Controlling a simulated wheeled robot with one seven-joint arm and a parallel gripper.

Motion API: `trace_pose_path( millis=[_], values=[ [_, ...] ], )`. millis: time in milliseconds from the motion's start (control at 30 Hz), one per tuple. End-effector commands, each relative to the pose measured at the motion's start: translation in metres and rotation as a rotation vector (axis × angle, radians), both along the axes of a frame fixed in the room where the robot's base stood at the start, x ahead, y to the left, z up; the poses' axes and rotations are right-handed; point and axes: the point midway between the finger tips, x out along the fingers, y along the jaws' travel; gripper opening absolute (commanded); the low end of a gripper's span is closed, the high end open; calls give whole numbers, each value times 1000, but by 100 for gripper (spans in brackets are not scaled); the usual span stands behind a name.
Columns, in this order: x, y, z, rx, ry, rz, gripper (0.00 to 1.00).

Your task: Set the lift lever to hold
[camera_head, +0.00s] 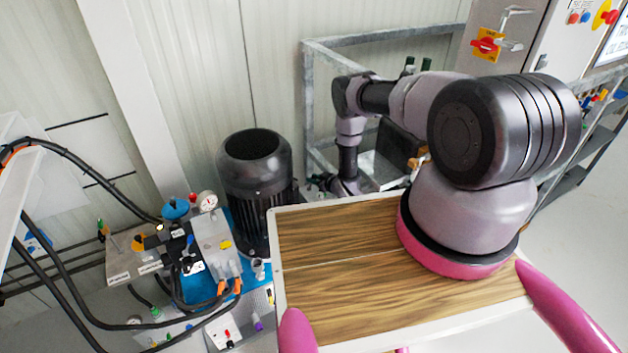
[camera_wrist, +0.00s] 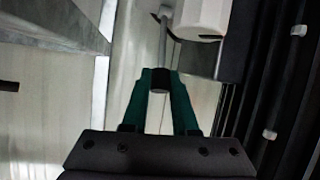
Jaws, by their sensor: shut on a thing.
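In the wrist view, the lift lever shows as a thin metal rod ending in a black knob (camera_wrist: 160,80). My gripper (camera_wrist: 160,76) has green fingers on both sides of the knob and is shut on it. The rod runs from the knob toward the top of the picture. The lever's setting and any hold mark cannot be read. In the head view, my arm reaches over the wooden top to low beside the black motor (camera_head: 255,180). The fingertips and lever cannot be made out there.
A white cylinder (camera_wrist: 206,18) is close to the lever's upper end. Dark ribbed housing (camera_wrist: 295,80) fills the wrist view's right side. A galvanised frame (camera_head: 312,110) stands behind my arm. The pump block (camera_head: 210,245) with hoses, gauge and valves is left of the motor.

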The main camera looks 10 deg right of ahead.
Motion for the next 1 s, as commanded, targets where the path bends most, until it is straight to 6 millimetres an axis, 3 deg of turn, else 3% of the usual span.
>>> trace_pose_path(
  millis=[533,1000],
  values=[
    [35,12,10,-110,344,1,0],
    [40,13,10,-129,392,0,0]
  ],
)
